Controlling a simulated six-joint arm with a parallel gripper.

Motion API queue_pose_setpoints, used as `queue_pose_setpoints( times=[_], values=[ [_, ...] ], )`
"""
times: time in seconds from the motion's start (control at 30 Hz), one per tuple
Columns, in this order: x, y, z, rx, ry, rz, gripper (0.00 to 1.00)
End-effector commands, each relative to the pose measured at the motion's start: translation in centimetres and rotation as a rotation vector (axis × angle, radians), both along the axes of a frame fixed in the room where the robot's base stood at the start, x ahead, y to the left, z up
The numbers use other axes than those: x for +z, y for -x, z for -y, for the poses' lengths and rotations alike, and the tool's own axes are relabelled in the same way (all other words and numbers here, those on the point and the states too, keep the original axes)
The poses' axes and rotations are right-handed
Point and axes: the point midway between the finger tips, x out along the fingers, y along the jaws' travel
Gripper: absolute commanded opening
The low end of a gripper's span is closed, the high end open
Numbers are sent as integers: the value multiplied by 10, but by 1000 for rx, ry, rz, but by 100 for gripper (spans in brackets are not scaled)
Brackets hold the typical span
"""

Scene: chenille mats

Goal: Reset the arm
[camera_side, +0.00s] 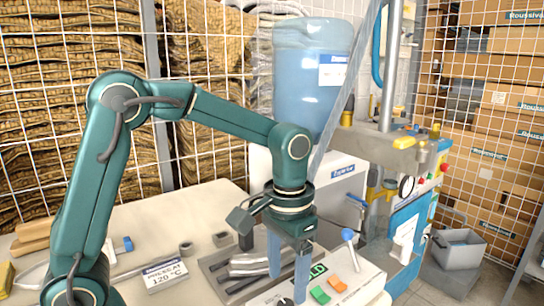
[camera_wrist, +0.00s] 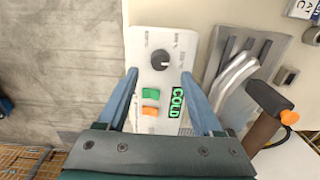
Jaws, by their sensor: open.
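My arm reaches over the bench, and my gripper (camera_side: 288,278) points down with its two blue fingers apart and nothing between them. In the wrist view, my gripper (camera_wrist: 166,100) hangs over a white control panel (camera_wrist: 142,45). In the side view, the green button (camera_side: 319,295) and orange button (camera_side: 337,285) lie just right of the fingers. The gap between fingertips and panel is unclear.
A metal tray with bars (camera_side: 225,276) lies beside the panel. A sign reading 120 °C (camera_side: 165,275) stands on the bench (camera_side: 195,208). A blue water bottle (camera_side: 305,75) stands behind the arm. A machine with a metal column (camera_side: 388,90) stands at right. A grey bin (camera_side: 458,248) is beyond it.

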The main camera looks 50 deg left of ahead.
Motion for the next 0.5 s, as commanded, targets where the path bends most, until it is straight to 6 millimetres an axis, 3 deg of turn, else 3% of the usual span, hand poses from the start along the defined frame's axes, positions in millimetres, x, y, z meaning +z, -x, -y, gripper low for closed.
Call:
queue_pose_setpoints(
  times=[0.27,0.5],
  values=[
    [1,0,-1,3,0,3,68],
    [37,5,-9,30,14,122,68]
  ],
)
